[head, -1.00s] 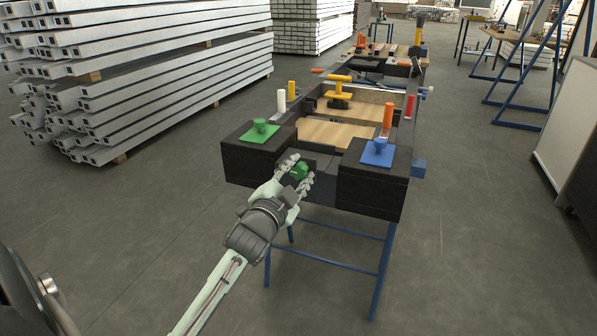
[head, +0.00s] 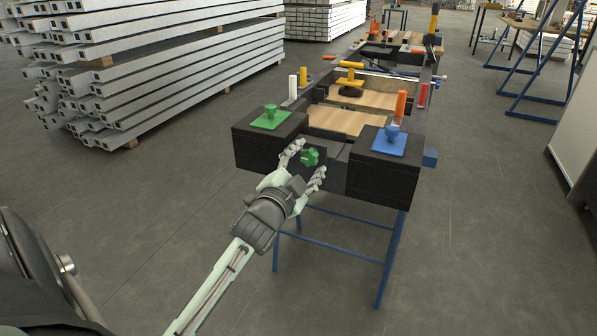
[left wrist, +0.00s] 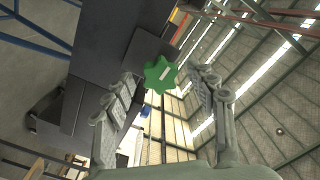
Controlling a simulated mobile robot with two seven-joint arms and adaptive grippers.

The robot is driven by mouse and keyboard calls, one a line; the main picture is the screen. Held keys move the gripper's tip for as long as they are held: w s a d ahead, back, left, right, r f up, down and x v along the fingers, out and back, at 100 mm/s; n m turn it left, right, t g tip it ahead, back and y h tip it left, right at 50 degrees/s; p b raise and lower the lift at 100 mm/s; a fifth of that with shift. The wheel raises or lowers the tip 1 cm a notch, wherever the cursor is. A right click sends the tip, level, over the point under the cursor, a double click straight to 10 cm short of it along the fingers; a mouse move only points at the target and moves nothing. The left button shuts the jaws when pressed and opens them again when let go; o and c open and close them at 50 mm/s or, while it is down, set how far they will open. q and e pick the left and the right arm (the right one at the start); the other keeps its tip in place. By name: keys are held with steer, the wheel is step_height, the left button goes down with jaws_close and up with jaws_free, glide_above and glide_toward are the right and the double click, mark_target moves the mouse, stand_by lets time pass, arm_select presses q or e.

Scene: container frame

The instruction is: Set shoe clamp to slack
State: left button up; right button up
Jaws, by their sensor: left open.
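A green star-shaped knob (head: 310,157) sits at the front end of the black frame, between its two black end blocks. In the left wrist view the left gripper (left wrist: 168,88) has the knob between and just beyond the fingertips; contact cannot be told. Which part is the shoe clamp is not labelled. My right gripper is out of view.
A green plate with a knob (head: 271,118) tops the left block and a blue plate (head: 390,141) the right one. White (head: 293,87) and orange (head: 400,104) posts and a yellow clamp handle (head: 350,75) stand behind. Blue legs (head: 390,260) carry the frame; open floor lies in front.

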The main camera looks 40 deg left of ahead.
arm_select(q)
steer(key=v, duration=1.1)
step_height(320, 180, down, 28)
steer(key=s+d+n+g+h, duration=0.2)
steer(key=s+n+g, duration=0.1)
steer(key=g, duration=0.4)
steer(key=s+d+f+n+g, duration=0.1)
steer(key=s+f+g, duration=0.3)
steer(key=s+f, duration=0.5)
steer(key=s+d+f+g+h, duration=0.1)
steer(key=s+f+g, duration=0.3)
steer(key=s+f, duration=0.5)
step_height(320, 180, down, 5)
steer(key=shift+d+r+n, duration=0.1)
steer(key=shift+d+n, duration=0.3)
steer(key=shift+d, duration=0.5)
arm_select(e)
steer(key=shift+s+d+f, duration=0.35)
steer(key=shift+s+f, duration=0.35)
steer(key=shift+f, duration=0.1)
arm_select(q)
steer(key=shift+w, duration=0.15)
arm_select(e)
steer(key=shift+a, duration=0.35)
